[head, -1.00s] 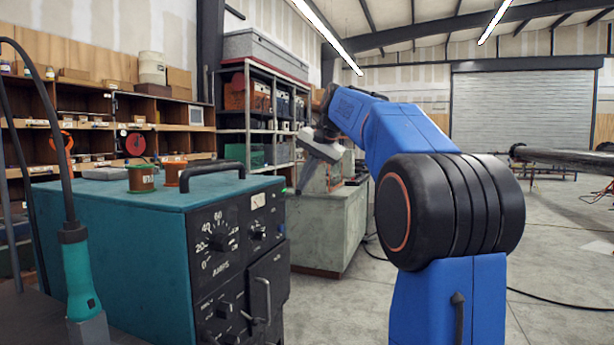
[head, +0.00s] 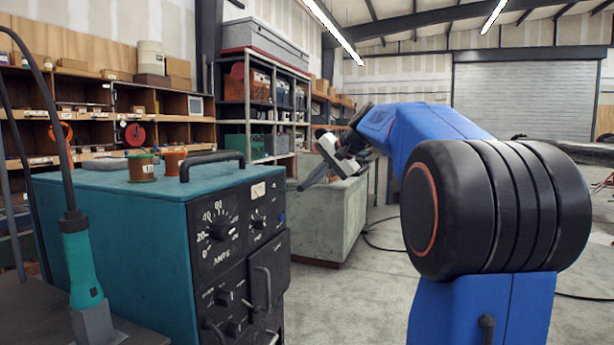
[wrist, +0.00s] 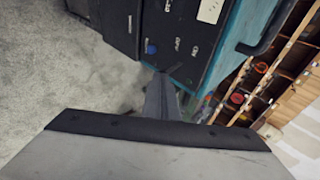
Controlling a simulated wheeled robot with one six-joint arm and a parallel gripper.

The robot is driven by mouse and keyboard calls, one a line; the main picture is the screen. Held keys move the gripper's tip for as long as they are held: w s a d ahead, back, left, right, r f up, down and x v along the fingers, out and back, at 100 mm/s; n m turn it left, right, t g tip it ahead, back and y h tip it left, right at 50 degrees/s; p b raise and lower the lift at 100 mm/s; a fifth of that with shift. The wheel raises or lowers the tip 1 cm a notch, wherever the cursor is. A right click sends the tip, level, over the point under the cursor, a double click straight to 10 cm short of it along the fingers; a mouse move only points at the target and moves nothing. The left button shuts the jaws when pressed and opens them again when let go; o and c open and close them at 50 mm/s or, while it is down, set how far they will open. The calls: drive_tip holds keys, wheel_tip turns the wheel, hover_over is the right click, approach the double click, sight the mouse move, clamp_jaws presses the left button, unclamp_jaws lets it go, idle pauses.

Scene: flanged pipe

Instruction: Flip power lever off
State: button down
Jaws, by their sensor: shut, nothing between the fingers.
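The teal power unit (head: 120,215) stands at left in the head view, with a black front panel (head: 212,270) carrying dials, knobs and handles. My gripper (head: 304,186) is right of the panel, pointing down and left towards it, with a gap in the picture. In the wrist view my gripper (wrist: 163,80) is shut and empty, its tips overlapping the edge of the black panel (wrist: 180,30). A small dark lever-like part (wrist: 175,68) shows by the tips; I cannot tell whether they touch it or which position it is in. A blue knob (wrist: 150,48) is nearby.
Two wire spools (head: 142,167) and a black carry handle (head: 212,160) are on top of the unit. A teal torch (head: 82,268) stands at front left. A grey-green cabinet (head: 335,220) stands behind my gripper.

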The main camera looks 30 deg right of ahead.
drive_tip(key=shift+t+y, duration=0.6)
drive_tip(key=shift+t, duration=0.3)
drive_tip(key=f, duration=0.4)
drive_tip(key=shift+s+d+f, duration=0.15)
drive_tip(key=shift+s+f, duration=0.1)
drive_tip(key=shift+r, duration=0.15)
drive_tip(key=shift+r, duration=0.65)
